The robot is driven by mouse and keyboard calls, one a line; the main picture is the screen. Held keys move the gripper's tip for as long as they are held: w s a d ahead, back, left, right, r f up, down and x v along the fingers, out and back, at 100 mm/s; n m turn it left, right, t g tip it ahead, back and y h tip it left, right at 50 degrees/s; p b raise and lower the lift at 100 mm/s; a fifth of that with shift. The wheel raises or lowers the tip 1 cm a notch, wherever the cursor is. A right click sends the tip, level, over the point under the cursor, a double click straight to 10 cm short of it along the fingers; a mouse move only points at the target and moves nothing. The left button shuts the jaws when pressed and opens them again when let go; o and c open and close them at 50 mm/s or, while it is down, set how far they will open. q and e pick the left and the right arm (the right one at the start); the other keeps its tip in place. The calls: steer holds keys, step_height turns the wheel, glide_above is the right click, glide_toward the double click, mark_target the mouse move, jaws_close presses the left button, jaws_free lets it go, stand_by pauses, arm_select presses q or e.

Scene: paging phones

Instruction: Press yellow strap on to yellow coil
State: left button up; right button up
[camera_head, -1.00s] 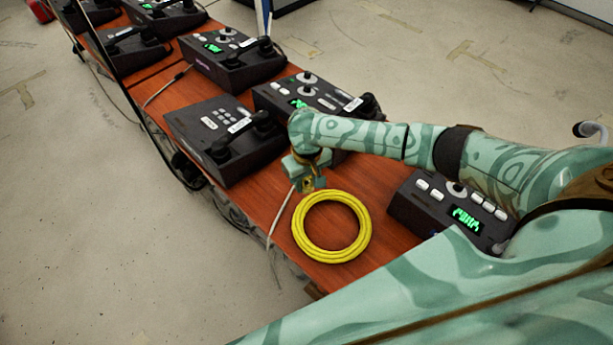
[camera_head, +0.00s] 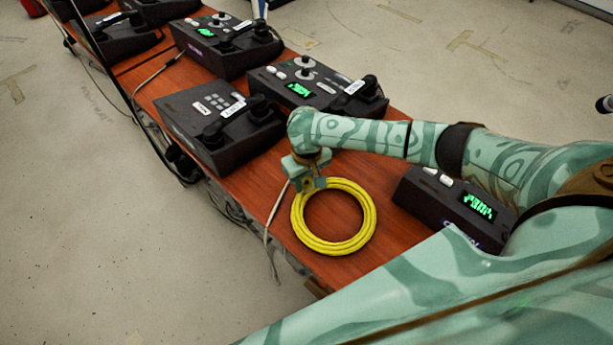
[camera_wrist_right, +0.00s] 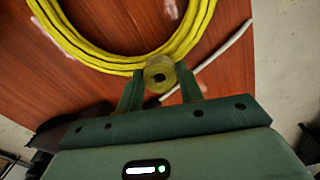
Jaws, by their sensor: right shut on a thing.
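The yellow coil (camera_head: 333,248) is a ring of cable lying flat on the brown table (camera_head: 332,216); part of it shows at the top of the right wrist view (camera_wrist_right: 110,62). My right gripper (camera_head: 315,184) is at the coil's far left edge. Its fingers are shut on the yellow strap (camera_wrist_right: 160,74), a small round roll with a dark hole at its centre. In the right wrist view the strap overlaps the coil's outer edge; I cannot tell whether they touch. My left gripper is not in view.
Dark desk phones stand behind the coil, the closest being a keypad phone (camera_head: 219,125) and one with a green display (camera_head: 318,90). Another phone (camera_head: 452,205) sits right of the coil, partly behind my arm. A pale cable (camera_head: 271,221) hangs over the left edge.

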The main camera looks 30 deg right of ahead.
mark_target(307, 183)
steer(key=shift+f, duration=0.4)
stand_by(1.2)
steer(key=o, duration=1.5)
step_height(307, 183, up, 7)
steer(key=p, duration=0.8)
steer(key=shift+p, duration=0.4)
